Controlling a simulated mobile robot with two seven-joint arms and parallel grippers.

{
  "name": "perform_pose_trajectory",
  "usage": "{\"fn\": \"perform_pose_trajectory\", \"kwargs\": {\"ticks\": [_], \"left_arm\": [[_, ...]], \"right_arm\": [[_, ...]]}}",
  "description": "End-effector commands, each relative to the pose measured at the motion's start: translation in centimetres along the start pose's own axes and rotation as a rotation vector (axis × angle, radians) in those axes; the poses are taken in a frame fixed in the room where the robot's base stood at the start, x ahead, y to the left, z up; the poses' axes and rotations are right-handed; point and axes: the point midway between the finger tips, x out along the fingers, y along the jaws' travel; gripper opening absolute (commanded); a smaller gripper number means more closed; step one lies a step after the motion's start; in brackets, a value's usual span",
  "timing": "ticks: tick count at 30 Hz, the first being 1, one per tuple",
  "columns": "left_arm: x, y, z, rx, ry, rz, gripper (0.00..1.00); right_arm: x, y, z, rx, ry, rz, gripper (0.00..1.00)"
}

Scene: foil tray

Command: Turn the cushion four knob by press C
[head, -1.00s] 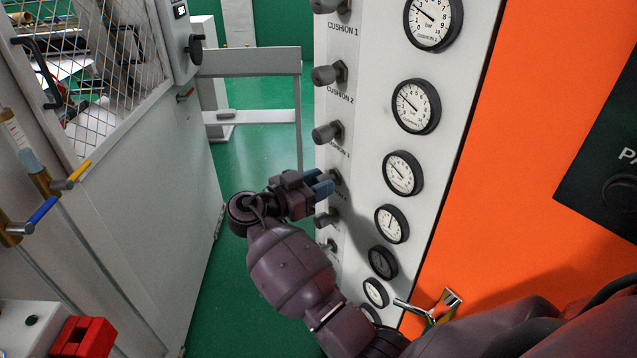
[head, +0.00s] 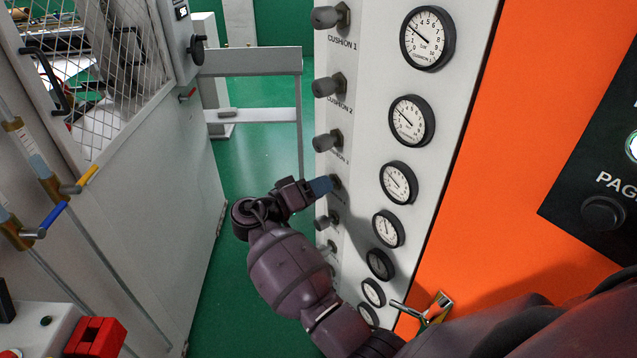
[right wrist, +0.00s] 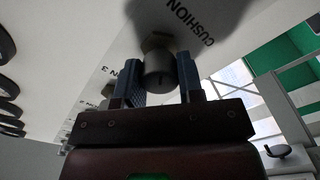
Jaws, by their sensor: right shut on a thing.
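The cushion four knob (head: 337,182) is the fourth knob down in the head view, on the pale panel. My right gripper (head: 322,187) is at it, its blue fingertips covering most of it. In the right wrist view the grey cylindrical knob (right wrist: 158,78) sits between the two blue fingers of the right gripper (right wrist: 160,82), which is shut on it. A "CUSHION" label shows on the panel beside it, its number cut off. My left gripper is not in view.
Further knobs stick out above, such as the third knob (head: 328,141), and below, such as the fifth knob (head: 327,221). A column of round gauges (head: 398,183) runs alongside. A caged grey cabinet (head: 165,200) stands left, with green floor (head: 235,160) between.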

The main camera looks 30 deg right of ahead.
Motion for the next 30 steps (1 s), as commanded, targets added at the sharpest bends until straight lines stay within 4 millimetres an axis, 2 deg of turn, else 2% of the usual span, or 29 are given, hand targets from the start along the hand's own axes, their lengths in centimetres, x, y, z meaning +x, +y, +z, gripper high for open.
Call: {"fn": "perform_pose_trajectory", "kwargs": {"ticks": [9, 18, 30], "left_arm": [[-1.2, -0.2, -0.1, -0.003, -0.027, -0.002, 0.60], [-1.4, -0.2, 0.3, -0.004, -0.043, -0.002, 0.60], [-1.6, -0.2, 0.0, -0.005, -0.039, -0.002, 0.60]], "right_arm": [[0.0, 0.1, -0.1, -0.300, 0.000, 0.000, 0.11], [0.1, -0.1, 0.0, -0.556, 0.000, 0.001, 0.11], [0.1, -0.1, 0.0, -0.753, 0.000, 0.001, 0.11]]}}
